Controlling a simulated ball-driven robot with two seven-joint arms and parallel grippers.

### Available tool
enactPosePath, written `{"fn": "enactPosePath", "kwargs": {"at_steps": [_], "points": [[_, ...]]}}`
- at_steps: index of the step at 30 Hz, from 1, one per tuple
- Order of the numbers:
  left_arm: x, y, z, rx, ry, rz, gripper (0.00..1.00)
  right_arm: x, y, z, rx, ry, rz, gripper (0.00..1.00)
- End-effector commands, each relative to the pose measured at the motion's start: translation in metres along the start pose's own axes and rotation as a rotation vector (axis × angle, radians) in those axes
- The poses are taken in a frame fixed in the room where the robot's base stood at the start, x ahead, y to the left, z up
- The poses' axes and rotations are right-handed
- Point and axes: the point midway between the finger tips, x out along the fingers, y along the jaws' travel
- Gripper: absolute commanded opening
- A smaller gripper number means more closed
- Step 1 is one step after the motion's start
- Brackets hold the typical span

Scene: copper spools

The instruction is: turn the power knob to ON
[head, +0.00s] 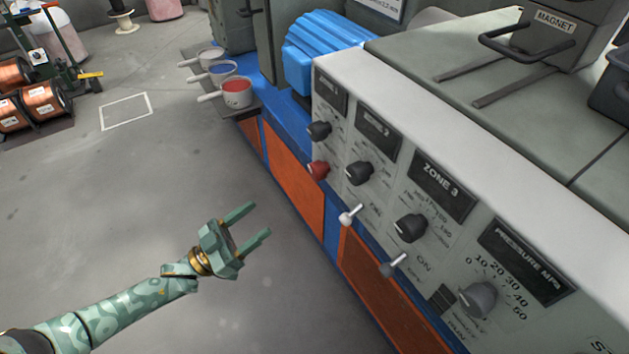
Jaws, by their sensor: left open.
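A light control panel (455,190) slants across the right half of the head view. It carries a red knob (318,169) at its lower left, black knobs under the zone displays (359,173) (410,227), and a grey knob (477,299) under the pressure display. Two small toggle levers (350,214) (393,264) stick out along its lower edge. The word ON is readable by the lower lever. No power label is readable, so I cannot tell which control is the power knob. My left gripper (260,219) is open and empty, left of the panel, apart from it. My right gripper is out of view.
Orange and blue cabinet fronts (297,182) lie below the panel. Small pots (236,92) stand on a ledge at its far end, near a blue ribbed motor (322,45). Copper spools (43,100) rest at far left. The grey floor (130,205) around my left arm is clear.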

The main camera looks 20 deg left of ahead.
Motion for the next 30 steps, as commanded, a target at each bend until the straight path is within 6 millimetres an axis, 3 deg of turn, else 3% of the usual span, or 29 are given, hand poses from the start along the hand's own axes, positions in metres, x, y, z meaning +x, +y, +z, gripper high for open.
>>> {"fn": "enactPosePath", "kwargs": {"at_steps": [7,18,24,30], "points": [[0.052,0.0,-0.002,0.002,0.007,0.0,0.59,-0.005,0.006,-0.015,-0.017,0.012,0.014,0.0],[0.135,-0.001,0.0,0.0,0.002,-0.002,0.59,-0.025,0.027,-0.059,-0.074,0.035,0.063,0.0],[0.154,-0.001,0.0,0.001,0.0,-0.002,0.59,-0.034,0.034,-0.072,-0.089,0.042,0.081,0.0],[0.157,-0.001,-0.001,0.001,0.0,-0.003,0.59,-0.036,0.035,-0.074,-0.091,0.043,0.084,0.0]]}}
